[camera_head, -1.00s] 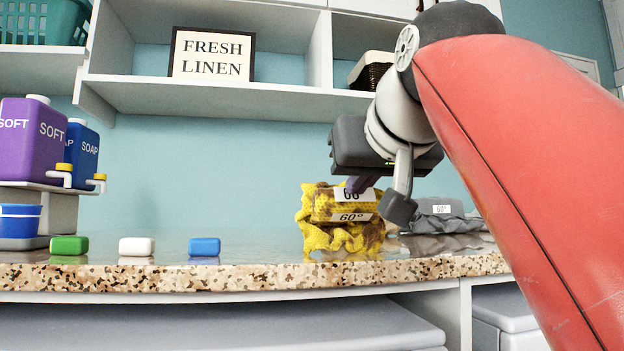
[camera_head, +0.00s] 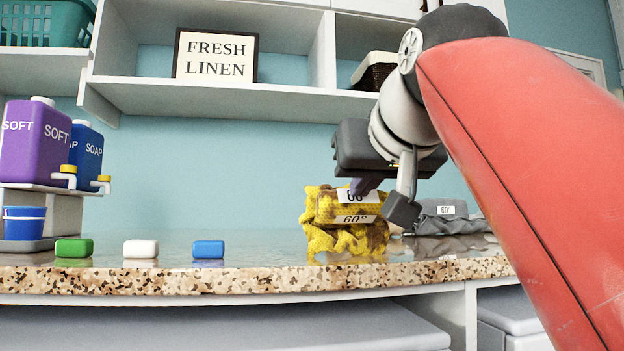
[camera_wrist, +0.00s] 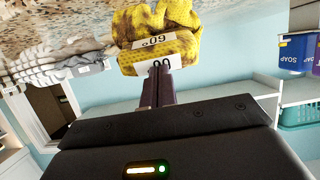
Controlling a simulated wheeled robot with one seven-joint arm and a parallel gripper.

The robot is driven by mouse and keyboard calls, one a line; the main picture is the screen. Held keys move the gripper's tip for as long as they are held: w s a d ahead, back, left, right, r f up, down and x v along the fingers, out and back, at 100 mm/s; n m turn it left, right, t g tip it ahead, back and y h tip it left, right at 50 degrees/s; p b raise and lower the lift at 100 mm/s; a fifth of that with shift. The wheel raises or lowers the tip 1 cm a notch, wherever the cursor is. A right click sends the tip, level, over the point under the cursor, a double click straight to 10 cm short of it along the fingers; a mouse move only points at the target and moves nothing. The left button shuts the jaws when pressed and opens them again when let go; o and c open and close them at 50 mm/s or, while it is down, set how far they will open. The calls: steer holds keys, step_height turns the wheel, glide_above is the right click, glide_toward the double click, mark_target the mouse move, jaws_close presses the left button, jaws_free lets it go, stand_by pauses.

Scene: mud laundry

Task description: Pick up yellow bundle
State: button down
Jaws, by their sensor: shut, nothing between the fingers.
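The yellow bundle (camera_head: 343,222) is crumpled and brown-stained, with white "60°" labels. It lies on the counter right of centre, and it also shows upside down at the top of the wrist view (camera_wrist: 165,35). My gripper (camera_head: 372,187) is at the bundle's upper part, overlapping its top label in the head view. In the wrist view the fingers (camera_wrist: 158,80) are closed together, their tips at the top label edge. Nothing shows between them. I cannot tell whether the tips touch the cloth.
A grey bundle (camera_head: 445,217) lies right of the yellow one on the speckled counter (camera_head: 250,277). Green (camera_head: 74,248), white (camera_head: 140,249) and blue (camera_head: 208,249) soap bars lie to the left. A shelf (camera_head: 230,99) hangs above. The counter between blue bar and yellow bundle is clear.

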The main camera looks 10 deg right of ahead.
steer(key=s, duration=1.1)
steer(key=w, duration=0.7)
steer(key=w+d+p, duration=0.1)
steer(key=w, duration=0.6)
steer(key=w+r+p, duration=0.1)
steer(key=w, duration=0.6)
steer(key=shift+d, duration=0.25)
steer(key=shift+f+b, duration=0.4)
steer(key=shift+f, duration=0.25)
steer(key=shift+s+f, duration=0.1)
steer(key=shift+f, duration=0.1)
steer(key=shift+f, duration=0.1)
